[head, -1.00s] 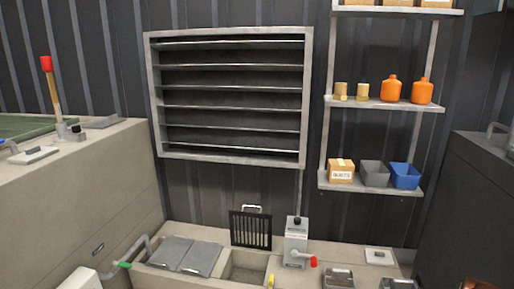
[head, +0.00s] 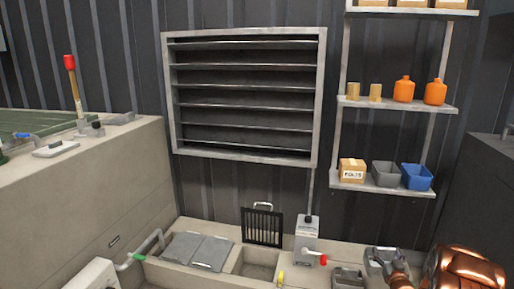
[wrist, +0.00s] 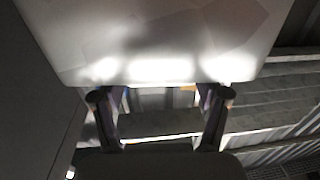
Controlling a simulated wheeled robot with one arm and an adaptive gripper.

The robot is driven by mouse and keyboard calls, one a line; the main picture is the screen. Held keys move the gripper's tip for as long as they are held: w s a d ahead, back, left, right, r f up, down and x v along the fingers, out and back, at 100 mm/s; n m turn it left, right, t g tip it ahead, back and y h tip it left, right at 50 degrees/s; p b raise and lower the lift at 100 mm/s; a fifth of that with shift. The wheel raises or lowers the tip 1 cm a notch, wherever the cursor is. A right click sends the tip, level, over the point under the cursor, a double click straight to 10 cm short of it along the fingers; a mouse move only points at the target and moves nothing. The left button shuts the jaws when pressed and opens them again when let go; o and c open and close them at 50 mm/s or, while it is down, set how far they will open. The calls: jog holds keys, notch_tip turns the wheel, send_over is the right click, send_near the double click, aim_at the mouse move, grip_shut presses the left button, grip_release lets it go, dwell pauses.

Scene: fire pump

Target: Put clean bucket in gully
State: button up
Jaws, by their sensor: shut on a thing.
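In the wrist view, my gripper (wrist: 161,100) has its two dark fingers at the lower edge of a large pale smooth thing (wrist: 160,30), which I take for the clean bucket. It is shut on it; the pale surface fills the top of the view and hides the exact contact. Its rim and inside do not show. In the head view, the gully (head: 258,264) is an open sunken channel in the floor ledge, with a dark grate (head: 262,226) standing upright behind it.
A grey box with a red-tipped lever (head: 307,245) stands right of the gully. Shelves at the right hold a grey bin (head: 387,174), a blue bin (head: 417,177) and orange bottles (head: 404,89). A high concrete block (head: 85,190) bounds the left. My copper-coloured arm (head: 465,270) shows low right.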

jog(key=w+a+r+y, duration=0.1)
jog(key=w+a+r, duration=0.5)
jog(key=a+r, duration=0.35)
jog(key=a+r+n+y, duration=0.1)
jog(key=a+r, duration=0.5)
jog(key=a, duration=0.3)
jog(key=w+a+r+n+y, duration=0.1)
jog(key=a+r, duration=0.5)
jog(key=a, duration=0.3)
jog(key=a+r+n+y, duration=0.1)
jog(key=a+r, duration=0.4)
jog(key=a, duration=0.4)
notch_tip(320, 180, up, 38)
jog(key=p, duration=3.7)
jog(key=shift+d+f+t, duration=0.25)
jog(key=shift+d+t, duration=0.05)
jog(key=shift+d, duration=0.05)
jog(key=shift+a, duration=0.15)
